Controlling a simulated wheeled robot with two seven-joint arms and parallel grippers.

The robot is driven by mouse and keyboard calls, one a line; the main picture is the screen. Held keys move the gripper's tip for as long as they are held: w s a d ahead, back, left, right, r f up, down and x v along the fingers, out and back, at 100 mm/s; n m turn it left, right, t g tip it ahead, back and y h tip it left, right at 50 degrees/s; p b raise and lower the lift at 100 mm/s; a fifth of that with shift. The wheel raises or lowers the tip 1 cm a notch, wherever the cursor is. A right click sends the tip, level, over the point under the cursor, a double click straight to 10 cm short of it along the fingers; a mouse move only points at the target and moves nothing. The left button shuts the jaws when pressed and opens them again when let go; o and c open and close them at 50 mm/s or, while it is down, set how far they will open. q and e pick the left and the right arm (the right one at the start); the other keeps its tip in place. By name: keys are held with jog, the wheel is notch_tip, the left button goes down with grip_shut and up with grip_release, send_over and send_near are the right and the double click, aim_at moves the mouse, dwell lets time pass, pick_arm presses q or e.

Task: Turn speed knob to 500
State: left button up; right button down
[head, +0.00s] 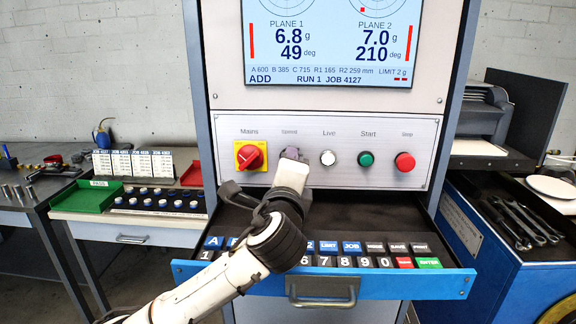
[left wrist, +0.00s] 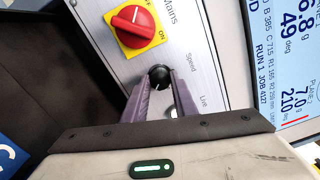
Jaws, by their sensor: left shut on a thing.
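The black speed knob (left wrist: 160,77) sits on the grey panel under the label "Speed". My left gripper (left wrist: 161,85) has its two purple fingers on either side of the knob, shut on it. In the head view my left gripper (head: 291,154) reaches up to the panel and hides the knob and its scale. The screen (head: 332,40) reads "RUN 1 JOB 4127" with 6.8 g at 49 deg and 7.0 g at 210 deg. My right gripper is not in view.
The red mains switch (head: 250,156) is left of the speed knob. The Live lamp (head: 328,158), green Start button (head: 366,159) and red Stop button (head: 405,162) are to its right. A keypad drawer (head: 390,225) juts out below the panel.

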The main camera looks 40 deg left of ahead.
pick_arm(q)
jog(key=shift+m, duration=1.9)
jog(key=shift+f, duration=0.1)
jog(key=o, duration=1)
jog(key=shift+o, duration=0.2)
jog(key=shift+s, duration=0.1)
jog(key=b+v, duration=0.1)
jog(key=v, duration=0.9)
jog(key=shift+s, duration=0.1)
